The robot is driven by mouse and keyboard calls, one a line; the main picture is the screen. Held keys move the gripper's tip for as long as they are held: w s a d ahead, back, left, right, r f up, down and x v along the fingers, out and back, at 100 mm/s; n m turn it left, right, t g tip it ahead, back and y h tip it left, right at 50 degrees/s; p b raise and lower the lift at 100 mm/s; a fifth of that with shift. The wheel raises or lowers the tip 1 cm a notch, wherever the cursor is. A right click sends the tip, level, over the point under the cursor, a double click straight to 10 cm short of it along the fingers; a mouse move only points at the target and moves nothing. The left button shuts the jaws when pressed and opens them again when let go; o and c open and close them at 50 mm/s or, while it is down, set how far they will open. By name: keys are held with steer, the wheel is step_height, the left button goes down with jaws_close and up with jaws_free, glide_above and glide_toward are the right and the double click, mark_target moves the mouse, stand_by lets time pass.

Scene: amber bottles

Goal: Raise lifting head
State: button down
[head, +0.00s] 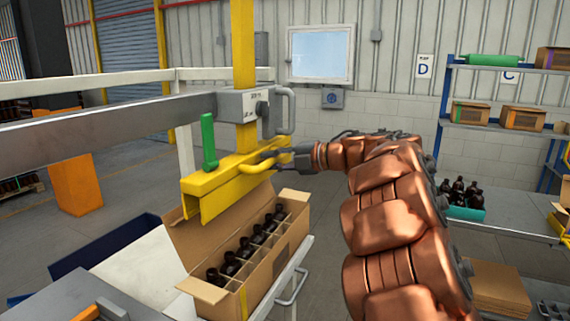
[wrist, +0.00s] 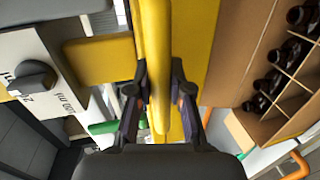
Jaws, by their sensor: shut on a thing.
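The yellow lifting head (head: 212,193) hangs on a yellow vertical post (head: 243,50) just above an open cardboard box (head: 262,283). The box holds a row of amber bottles (head: 245,249) between dividers. Whether the head touches the box or bottles cannot be told. My gripper (head: 272,155) reaches in from the right and is shut on the head's curved yellow handle (head: 256,170). In the wrist view the yellow handle bar (wrist: 154,60) runs between the two fingers of my gripper (wrist: 159,98). The bottles show at the right there (wrist: 268,84).
A grey control box with a knob (head: 238,106), a green lever (head: 208,142) and a grey beam (head: 100,127) adjoin the head. The box stands on a light cart (head: 296,268). Shelves (head: 500,128) with cartons and a bench with a teal crate (head: 466,213) stand right.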

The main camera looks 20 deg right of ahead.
steer(key=shift+a+r, duration=0.1)
steer(key=shift+r, duration=0.3)
steer(key=c, duration=1.4)
jaws_free()
steer(key=o, duration=0.3)
steer(key=shift+f, duration=0.15)
steer(key=shift+o, duration=0.2)
steer(key=v, duration=1.2)
